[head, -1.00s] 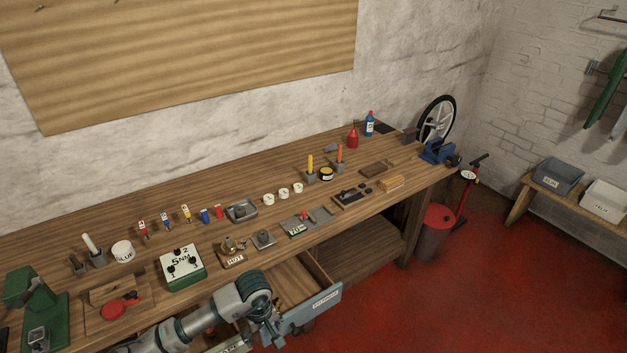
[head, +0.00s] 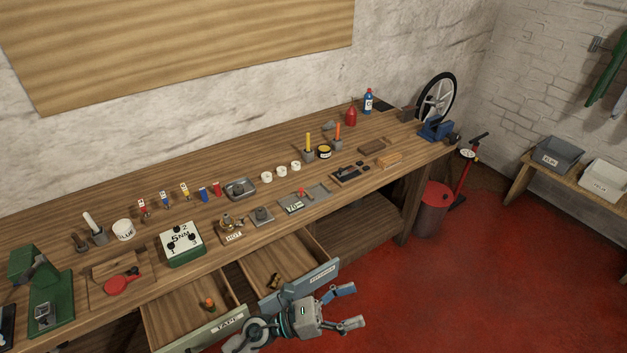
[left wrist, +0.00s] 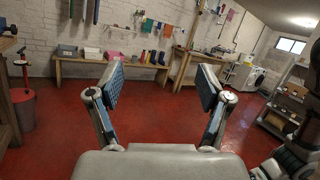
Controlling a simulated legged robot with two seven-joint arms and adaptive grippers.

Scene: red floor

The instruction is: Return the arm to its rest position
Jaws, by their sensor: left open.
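My left gripper (head: 349,306) is at the bottom of the head view, in front of the open drawers and over the red floor. Its two fingers are spread and hold nothing. In the left wrist view the open fingers (left wrist: 160,90) frame bare floor and a far bench. The right gripper is not in view.
The wooden workbench (head: 140,213) carries several small tools and parts. Two drawers stand open: one labelled TAPE (head: 215,332) and one with a blue-grey front (head: 300,287), close to my left gripper. A red bin (head: 432,210) stands at the bench's right end. The red floor at right is clear.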

